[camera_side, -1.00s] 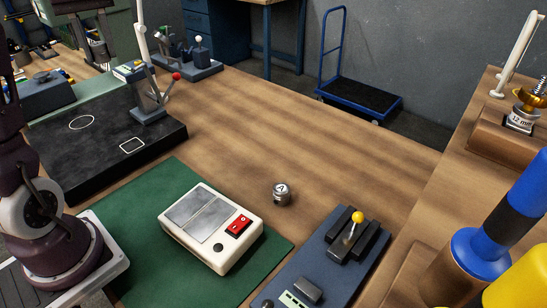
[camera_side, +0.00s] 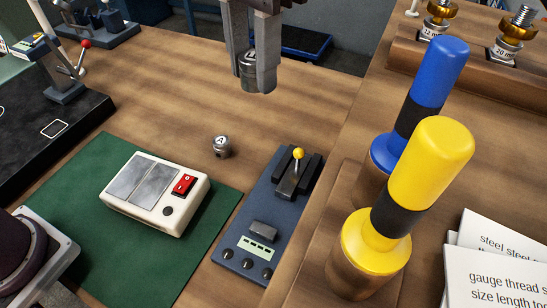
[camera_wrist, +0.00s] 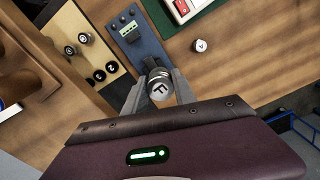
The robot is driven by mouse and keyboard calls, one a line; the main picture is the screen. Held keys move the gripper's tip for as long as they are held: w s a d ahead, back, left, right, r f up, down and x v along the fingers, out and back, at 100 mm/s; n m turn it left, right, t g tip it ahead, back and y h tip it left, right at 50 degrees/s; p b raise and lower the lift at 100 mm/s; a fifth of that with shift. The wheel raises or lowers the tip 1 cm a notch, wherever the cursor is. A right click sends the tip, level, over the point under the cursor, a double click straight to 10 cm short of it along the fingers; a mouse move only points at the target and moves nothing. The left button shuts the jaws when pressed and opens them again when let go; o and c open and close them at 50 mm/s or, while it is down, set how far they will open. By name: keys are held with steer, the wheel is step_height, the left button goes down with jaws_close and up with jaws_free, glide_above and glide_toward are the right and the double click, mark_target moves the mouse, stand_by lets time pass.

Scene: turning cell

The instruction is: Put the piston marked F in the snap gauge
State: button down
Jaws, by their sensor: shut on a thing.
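My gripper (camera_side: 251,86) hangs in the air at the top of the side view, shut on a short metal piston (camera_side: 248,72). In the wrist view the piston (camera_wrist: 159,87) shows a letter F on its end face, between the fingertips (camera_wrist: 158,80). A dark blue base with dark blocks and a yellow-knobbed lever, which looks like the snap gauge (camera_side: 268,215), lies on the bench below and to the right of the gripper. In the wrist view its base (camera_wrist: 146,45) lies beyond the piston, its lever end partly hidden.
A second piston marked A (camera_side: 221,147) stands on the bench, left of the gauge. A cream box with a red switch (camera_side: 155,192) sits on a green mat (camera_side: 90,255). Tall blue (camera_side: 437,75) and yellow (camera_side: 432,160) handled tools stand at the right. Bare wood lies behind the gauge.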

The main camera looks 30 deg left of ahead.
steer(key=m, duration=0.2)
glide_above(274, 214)
step_height(274, 214, down, 23)
steer(key=shift+f, duration=0.1)
steer(key=c, duration=1)
jaws_free()
step_height(274, 214, up, 12)
steer(key=shift+r, duration=0.15)
